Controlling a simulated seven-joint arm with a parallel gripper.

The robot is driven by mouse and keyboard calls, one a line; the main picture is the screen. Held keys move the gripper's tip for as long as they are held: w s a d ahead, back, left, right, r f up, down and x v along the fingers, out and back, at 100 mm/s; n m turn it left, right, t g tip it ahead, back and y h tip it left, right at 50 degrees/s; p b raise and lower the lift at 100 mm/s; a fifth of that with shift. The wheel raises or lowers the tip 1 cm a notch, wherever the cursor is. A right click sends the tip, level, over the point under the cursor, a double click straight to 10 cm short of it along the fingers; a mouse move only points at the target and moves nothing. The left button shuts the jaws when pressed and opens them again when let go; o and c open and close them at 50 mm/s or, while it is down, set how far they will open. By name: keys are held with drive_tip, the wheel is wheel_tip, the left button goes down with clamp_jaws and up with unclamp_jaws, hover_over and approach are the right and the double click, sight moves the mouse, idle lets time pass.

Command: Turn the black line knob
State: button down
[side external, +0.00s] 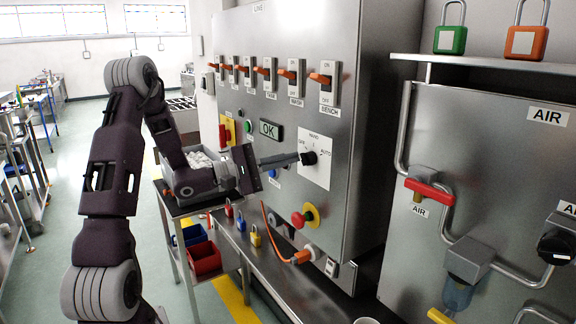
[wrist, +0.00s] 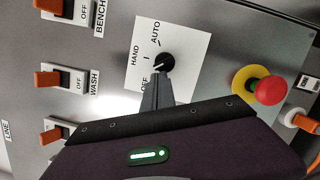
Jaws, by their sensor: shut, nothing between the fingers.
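A black knob (side external: 309,158) sits on a white plate (side external: 318,178) marked HAND, OFF and AUTO, on the front of the grey LINE cabinet. The knob (wrist: 166,62) also shows in the wrist view, with a small white mark that seems to point toward the lower left. My gripper (side external: 298,157) is shut and empty, its fingers reaching to the knob from the left. In the wrist view, the fingertips (wrist: 160,76) are right at the knob's lower edge and hide part of it. I cannot tell whether they touch it.
A row of orange switches (side external: 320,79) runs above the plate. A red emergency button (side external: 299,219) on a yellow ring sits below it. The AIR panel (side external: 490,140) with pipes and a red valve handle (side external: 430,190) stands at the right. A table (side external: 177,212) with bins is at the left.

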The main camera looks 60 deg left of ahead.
drive_tip(key=m, duration=0.2)
drive_tip(key=r+m+g, duration=0.1)
drive_tip(key=m, duration=0.1)
drive_tip(key=shift+d+r+m, duration=0.1)
drive_tip(key=shift+r+m, duration=0.05)
drive_tip(key=shift+m, duration=0.15)
drive_tip(key=m, duration=0.2)
drive_tip(key=r+m+g, duration=0.1)
drive_tip(key=shift+d+m, duration=0.25)
drive_tip(key=shift+m, duration=0.05)
drive_tip(key=shift+d+r+m+g+y, duration=0.15)
drive_tip(key=shift+m+y, duration=0.1)
drive_tip(key=shift+m, duration=0.35)
drive_tip(key=shift+d+m+g+y, duration=0.15)
drive_tip(key=shift+m+y, duration=0.1)
drive_tip(key=shift+m, duration=0.35)
drive_tip(key=shift+d+r+m, duration=0.2)
drive_tip(key=shift+d+m, duration=0.05)
drive_tip(key=shift+m, duration=0.25)
drive_tip(key=m, duration=0.1)
drive_tip(key=d+m+y, duration=0.1)
drive_tip(key=m, duration=0.1)
drive_tip(key=shift+r+g, duration=0.1)
drive_tip(key=shift+g, duration=0.2)
drive_tip(key=shift+d, duration=0.15)
drive_tip(key=shift+r, duration=0.1)
